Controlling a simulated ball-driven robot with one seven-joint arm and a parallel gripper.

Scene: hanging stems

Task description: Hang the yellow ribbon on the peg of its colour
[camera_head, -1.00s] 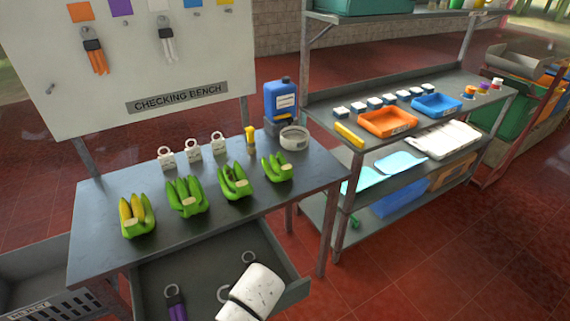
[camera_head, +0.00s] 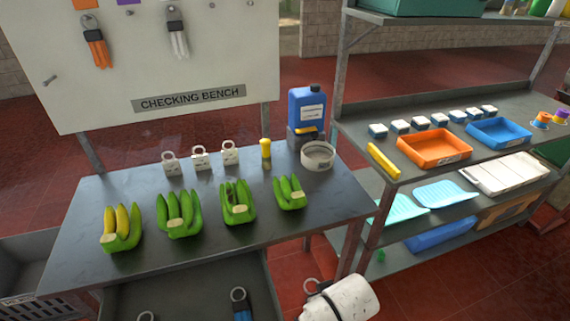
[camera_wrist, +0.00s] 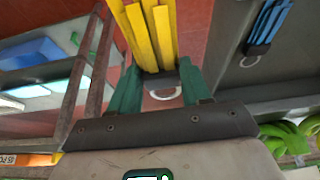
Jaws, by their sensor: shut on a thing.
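The yellow ribbon (camera_wrist: 150,32) shows in the wrist view as several yellow strips, between the teal fingers of my gripper (camera_wrist: 153,88). My gripper is shut on it near its dark clip, and a pale ring (camera_wrist: 165,94) sits at the clip. In the head view my white wrist (camera_head: 345,298) is low, right of the drawer, with a ring (camera_head: 311,285) beside it; the fingers are hidden there. The white peg board (camera_head: 170,60) stands behind the bench. An orange ribbon (camera_head: 96,45) and a white ribbon (camera_head: 177,35) hang on it. Bare pegs (camera_head: 250,3) show at its top edge; no yellow label is in view.
A blue ribbon (camera_head: 240,306) lies in the open drawer. A shelf rack (camera_head: 390,152) with trays stands at right.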

